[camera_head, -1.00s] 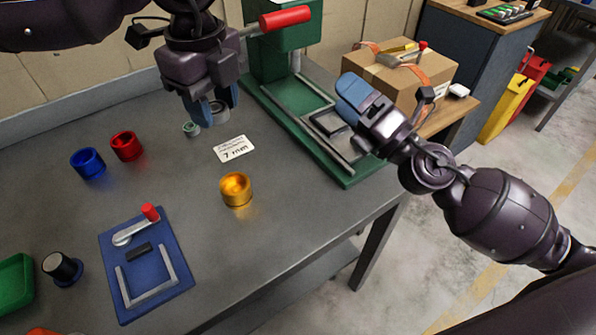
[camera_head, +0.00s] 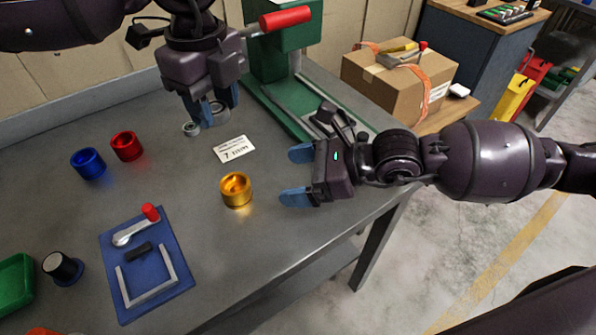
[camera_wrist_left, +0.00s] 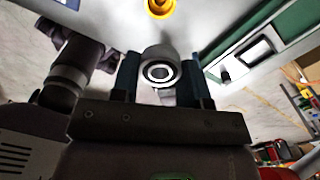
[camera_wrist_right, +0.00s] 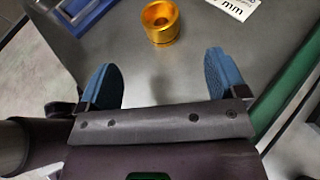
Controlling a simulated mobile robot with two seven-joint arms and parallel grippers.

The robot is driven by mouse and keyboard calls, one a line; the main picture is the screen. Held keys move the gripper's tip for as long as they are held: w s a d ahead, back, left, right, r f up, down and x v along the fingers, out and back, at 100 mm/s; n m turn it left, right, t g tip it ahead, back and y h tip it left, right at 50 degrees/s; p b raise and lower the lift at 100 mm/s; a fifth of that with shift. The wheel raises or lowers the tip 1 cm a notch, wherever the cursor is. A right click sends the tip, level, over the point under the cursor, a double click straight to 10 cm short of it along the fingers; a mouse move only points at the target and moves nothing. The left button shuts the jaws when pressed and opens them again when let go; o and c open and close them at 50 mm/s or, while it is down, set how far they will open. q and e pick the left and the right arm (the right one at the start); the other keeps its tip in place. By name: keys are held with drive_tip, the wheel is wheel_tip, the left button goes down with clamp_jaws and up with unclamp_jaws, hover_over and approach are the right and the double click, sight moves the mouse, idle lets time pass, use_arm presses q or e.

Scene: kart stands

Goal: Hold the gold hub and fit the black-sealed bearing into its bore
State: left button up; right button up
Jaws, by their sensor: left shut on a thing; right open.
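The gold hub (camera_head: 236,189) stands upright on the grey table, its bore facing up. It also shows in the right wrist view (camera_wrist_right: 160,22), beyond the fingertips. My left gripper (camera_head: 217,109) hangs above the table, behind and left of the hub. It is shut on the bearing (camera_wrist_left: 158,73), a grey ring with a dark band around its hole. My right gripper (camera_head: 297,176) is open and empty, to the right of the hub, fingers pointing at it and apart from it. A small grey ring (camera_head: 191,129) shows by the left fingertips; its exact position is unclear.
A white "7 mm" card (camera_head: 233,149) lies behind the hub. Red (camera_head: 127,146) and blue (camera_head: 88,163) hubs stand to the left. A blue fixture board (camera_head: 113,250) lies front left. A green press (camera_head: 272,75) stands behind. The table's front edge is near my right gripper.

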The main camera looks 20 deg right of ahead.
sight(234, 186)
drive_tip(key=x, duration=1.2)
drive_tip(key=shift+r, duration=0.1)
drive_tip(key=shift+c, duration=0.3)
drive_tip(key=c, duration=1.2)
drive_tip(key=shift+o, duration=0.2)
